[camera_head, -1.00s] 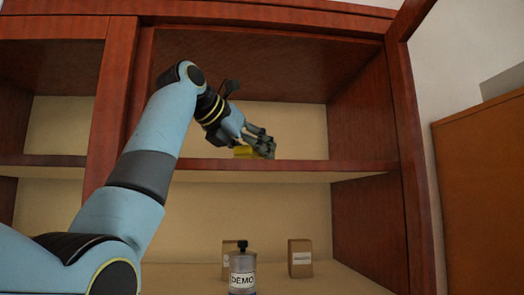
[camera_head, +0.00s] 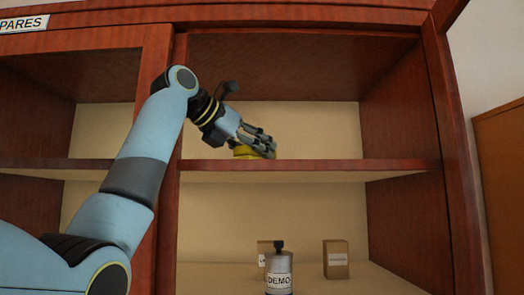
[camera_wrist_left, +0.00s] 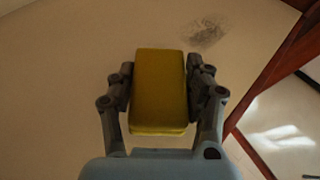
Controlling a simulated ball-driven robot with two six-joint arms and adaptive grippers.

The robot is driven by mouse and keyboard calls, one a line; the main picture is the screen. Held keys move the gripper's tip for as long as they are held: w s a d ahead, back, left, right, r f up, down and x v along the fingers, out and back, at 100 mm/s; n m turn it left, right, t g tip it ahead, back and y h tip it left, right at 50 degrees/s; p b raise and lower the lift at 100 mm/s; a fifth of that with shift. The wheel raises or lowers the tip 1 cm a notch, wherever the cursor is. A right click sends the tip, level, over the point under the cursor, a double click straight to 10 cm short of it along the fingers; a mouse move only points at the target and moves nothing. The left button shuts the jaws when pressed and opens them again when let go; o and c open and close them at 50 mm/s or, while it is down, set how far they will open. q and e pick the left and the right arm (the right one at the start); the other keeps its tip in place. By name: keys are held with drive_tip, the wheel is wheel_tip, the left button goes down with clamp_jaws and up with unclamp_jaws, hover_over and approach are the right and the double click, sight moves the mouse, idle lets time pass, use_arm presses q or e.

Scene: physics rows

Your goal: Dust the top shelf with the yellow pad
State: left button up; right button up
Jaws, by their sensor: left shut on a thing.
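My left gripper (camera_head: 262,146) is shut on the yellow pad (camera_head: 244,151), just above or on the top shelf (camera_head: 320,165) in the head view. I cannot tell whether the pad touches the shelf. In the left wrist view the yellow pad (camera_wrist_left: 160,90) sits between both fingers of the left gripper (camera_wrist_left: 161,80). A dark grey smudge of dust (camera_wrist_left: 208,33) lies on the pale shelf surface (camera_wrist_left: 70,60), beyond the pad and to its right. The right gripper is not in view.
On the lower level stand a grey bottle labelled DEMO (camera_head: 279,273), a small brown box (camera_head: 336,259) and another box (camera_head: 264,252) partly behind the bottle. A red-brown upright (camera_head: 155,150) stands left of the opening, with a side wall (camera_head: 405,130) at right. The top shelf's right part looks clear.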

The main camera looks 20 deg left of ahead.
use_arm(q)
drive_tip(key=shift+w+d+r, duration=0.1)
drive_tip(key=shift+w+r, duration=0.15)
drive_tip(key=shift+w, duration=0.45)
